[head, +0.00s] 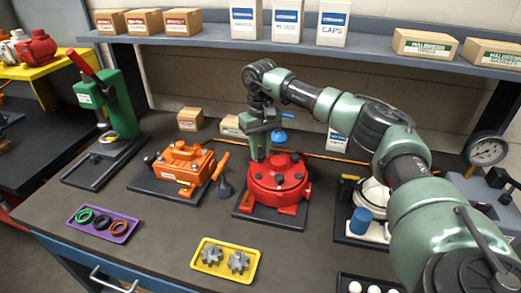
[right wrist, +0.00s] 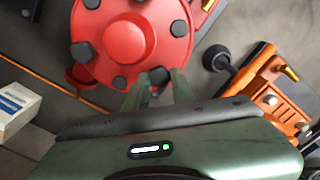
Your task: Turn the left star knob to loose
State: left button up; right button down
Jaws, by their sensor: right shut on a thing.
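A round red housing (head: 280,177) stands on a dark base plate, with several dark knobs around its top. It also shows in the right wrist view (right wrist: 118,48). My right gripper (head: 258,158) reaches down at the housing's back left edge. In the right wrist view its fingers (right wrist: 157,84) are shut on a dark knob (right wrist: 158,76) at the housing's rim. The fingers hide this knob in the head view. I cannot tell the knob's turn or any loose marking. My left gripper is not in view.
An orange unit (head: 182,165) with a lever stands left of the housing, and a green press (head: 108,105) beyond it. A purple tray (head: 120,234) of rings and a yellow tray (head: 208,270) of grey parts lie in front. A blue-topped item (head: 361,221) stands at right.

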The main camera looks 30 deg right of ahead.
aim_at(260, 154)
jog(key=c, duration=1.5)
grip_release()
jog(key=shift+s+a+f, duration=0.1)
jog(key=shift+s+f, duration=0.05)
jog(key=shift+f, duration=0.15)
jog(key=shift+o, duration=0.2)
jog(key=shift+w, duration=0.2)
notch_tip(260, 154, up, 7)
jog(key=shift+w+f+b, duration=0.1)
jog(key=shift+f+b, duration=0.1)
jog(key=shift+b, duration=0.6)
jog(key=shift+r, duration=0.65)
